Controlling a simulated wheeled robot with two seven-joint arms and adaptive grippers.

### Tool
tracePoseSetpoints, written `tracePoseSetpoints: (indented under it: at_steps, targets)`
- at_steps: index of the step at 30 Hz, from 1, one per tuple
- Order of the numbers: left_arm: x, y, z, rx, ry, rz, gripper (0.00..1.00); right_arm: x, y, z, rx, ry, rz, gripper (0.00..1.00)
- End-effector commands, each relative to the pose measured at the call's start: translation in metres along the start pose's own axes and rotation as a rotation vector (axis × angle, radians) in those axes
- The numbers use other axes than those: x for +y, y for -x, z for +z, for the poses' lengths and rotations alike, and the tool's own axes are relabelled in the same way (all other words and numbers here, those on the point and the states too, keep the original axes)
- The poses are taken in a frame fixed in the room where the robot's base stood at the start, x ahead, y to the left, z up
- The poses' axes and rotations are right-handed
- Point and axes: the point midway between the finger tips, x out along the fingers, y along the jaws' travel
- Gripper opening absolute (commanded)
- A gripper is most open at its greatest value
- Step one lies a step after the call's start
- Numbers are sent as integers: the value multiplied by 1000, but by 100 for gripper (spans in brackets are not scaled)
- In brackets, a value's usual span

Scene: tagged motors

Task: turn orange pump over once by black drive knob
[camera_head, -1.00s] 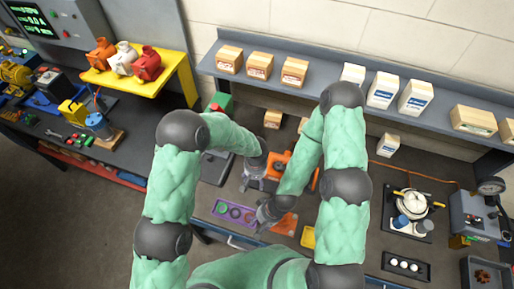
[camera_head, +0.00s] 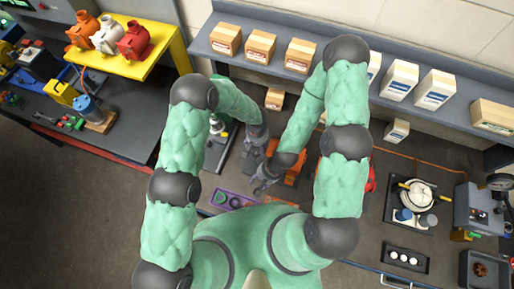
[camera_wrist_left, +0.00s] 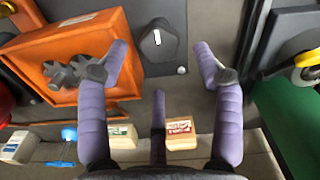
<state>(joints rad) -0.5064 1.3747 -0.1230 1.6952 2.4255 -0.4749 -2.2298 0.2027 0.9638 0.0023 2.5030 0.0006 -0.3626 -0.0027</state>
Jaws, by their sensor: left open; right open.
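The orange pump (camera_head: 295,170) sits on the bench, partly hidden by my right arm. In the left wrist view its orange body (camera_wrist_left: 75,40) fills the upper left, with a grey lobed part on it. The black drive knob (camera_wrist_left: 157,45) with a white mark shows beside it, between the spread fingertips of my left gripper (camera_wrist_left: 162,58). I cannot tell whether the fingers touch it. In the head view my left gripper (camera_head: 254,146) is open, left of the pump. My right gripper (camera_head: 263,178) is open, lower, at the pump's near left side.
A purple tray (camera_head: 212,207) with round parts lies at the bench's front. A shelf (camera_head: 335,70) with several boxes runs along the back. A yellow stand (camera_head: 165,45) holds orange, white and red pumps. A red object (camera_head: 371,180) is right of my right arm.

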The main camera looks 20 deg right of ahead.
Motion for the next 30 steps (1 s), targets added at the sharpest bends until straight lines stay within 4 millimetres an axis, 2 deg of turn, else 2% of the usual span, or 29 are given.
tracePoseSetpoints:
  at_steps: [3,9,22,23,28,30]
  targets:
    - [0,-18,1,-2,1,0,66,-1,2,0,0,0,0,42]
    - [0,-37,1,-1,1,0,66,-1,3,0,-1,0,0,42]
    - [0,-44,0,1,1,0,66,-1,3,0,0,0,0,42]
    - [0,-44,0,1,1,0,61,-1,3,0,0,0,0,42]
    - [0,-44,0,0,1,0,13,-1,3,0,0,0,0,42]
    - [0,-44,0,0,1,0,11,-1,3,0,0,0,0,42]
